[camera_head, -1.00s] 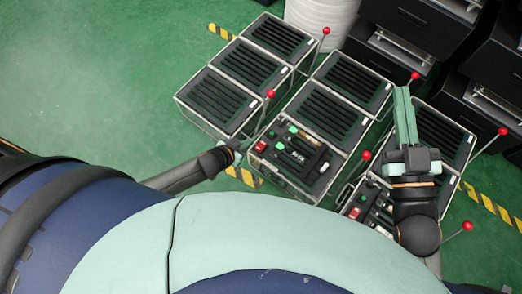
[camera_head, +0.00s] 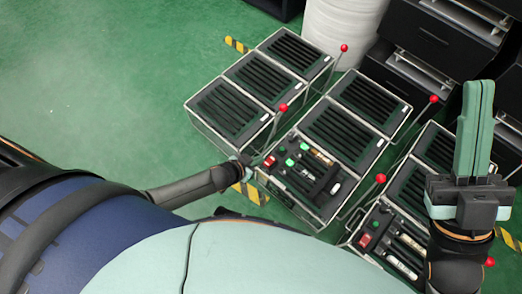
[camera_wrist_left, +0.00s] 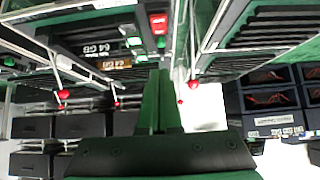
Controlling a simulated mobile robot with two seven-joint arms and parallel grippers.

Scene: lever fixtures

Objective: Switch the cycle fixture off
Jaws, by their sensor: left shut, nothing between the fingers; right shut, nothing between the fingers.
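Black slatted fixtures in clear cases stand in rows on the floor, with red-knobbed levers beside them. No label in the head view is readable, so I cannot tell which is the cycle fixture. The front middle fixture (camera_head: 300,180) has a red switch, green lights and small modules on top. A lever with a red knob (camera_head: 283,107) rises at its left. My left gripper (camera_head: 244,162) is shut and empty, low beside this fixture's left corner; its fingers show in the left wrist view (camera_wrist_left: 158,100). My right gripper (camera_head: 475,130) is shut and empty, raised over the right row.
Slatted units (camera_head: 230,108) form the left row. Another front fixture (camera_head: 390,238) with a red switch stands at the right, partly hidden by my right arm. Black drawer cabinets (camera_head: 430,45) and a white roll (camera_head: 340,25) stand behind. Green floor is clear at left.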

